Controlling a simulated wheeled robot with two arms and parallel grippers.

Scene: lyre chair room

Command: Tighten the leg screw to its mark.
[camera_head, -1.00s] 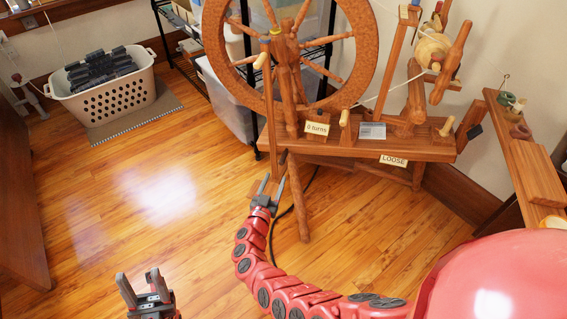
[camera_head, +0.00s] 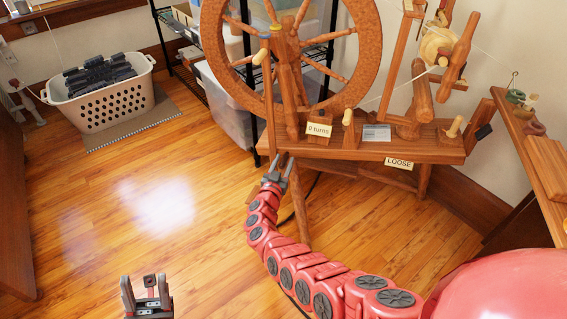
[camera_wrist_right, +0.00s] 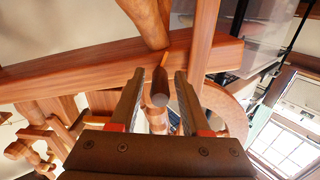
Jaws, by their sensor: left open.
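The wooden spinning wheel stands at the back, with its big wheel (camera_head: 372,62) above a slanted bench (camera_head: 395,150). One sign on it reads "0 turns" (camera_head: 318,130) and another reads "LOOSE" (camera_head: 399,163). My right gripper (camera_head: 280,163) points up at the bench's left end, beside a leg. In the right wrist view its two fingers (camera_wrist_right: 159,75) stand apart, with the round end of a dark wooden peg (camera_wrist_right: 160,88), perhaps the leg screw, between them. Gaps show on both sides of the peg. My left gripper (camera_head: 146,284) is open and empty, low at the left.
A white basket (camera_head: 104,103) of dark items sits on a grey mat (camera_head: 140,128) at the back left. A wire shelf with a clear bin (camera_head: 222,108) stands behind the wheel. A wooden ledge with spools (camera_head: 530,150) is at the right. The floor at left is clear.

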